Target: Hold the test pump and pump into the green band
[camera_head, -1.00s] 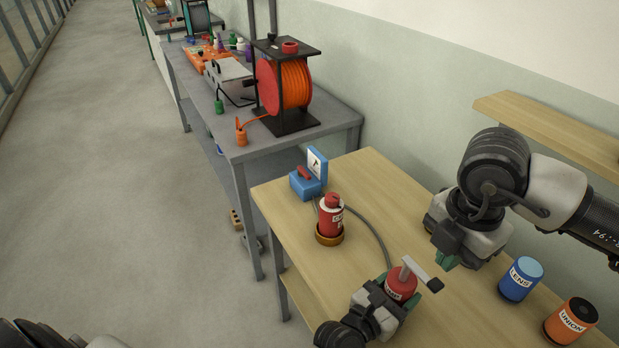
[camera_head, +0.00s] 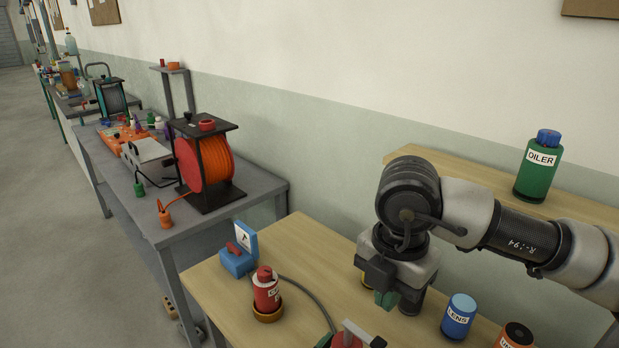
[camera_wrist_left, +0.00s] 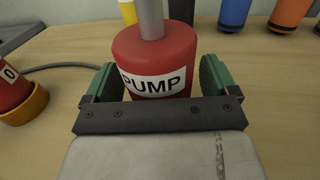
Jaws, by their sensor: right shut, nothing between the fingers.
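The red test pump (camera_wrist_left: 158,62), labelled PUMP, stands upright in the left wrist view with a grey column rising from its top. My left gripper (camera_wrist_left: 158,88) has its green fingers on both sides of it, against its body. In the head view only the pump's top (camera_head: 347,340) and its grey lever (camera_head: 362,333) show at the bottom edge. My right gripper (camera_head: 386,299) is shut and empty above the table, behind and right of the pump. A blue box (camera_head: 238,260) with an upright dial panel (camera_head: 246,238) stands at the table's far left corner; its band is too small to read.
A red can (camera_head: 266,287) sits in a brass-coloured ring (camera_head: 268,314), near a grey hose (camera_head: 312,296). The blue LENS jar (camera_head: 459,317) and an orange jar (camera_head: 515,337) stand right. A green bottle (camera_head: 538,168) is on the wall shelf (camera_head: 470,185).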

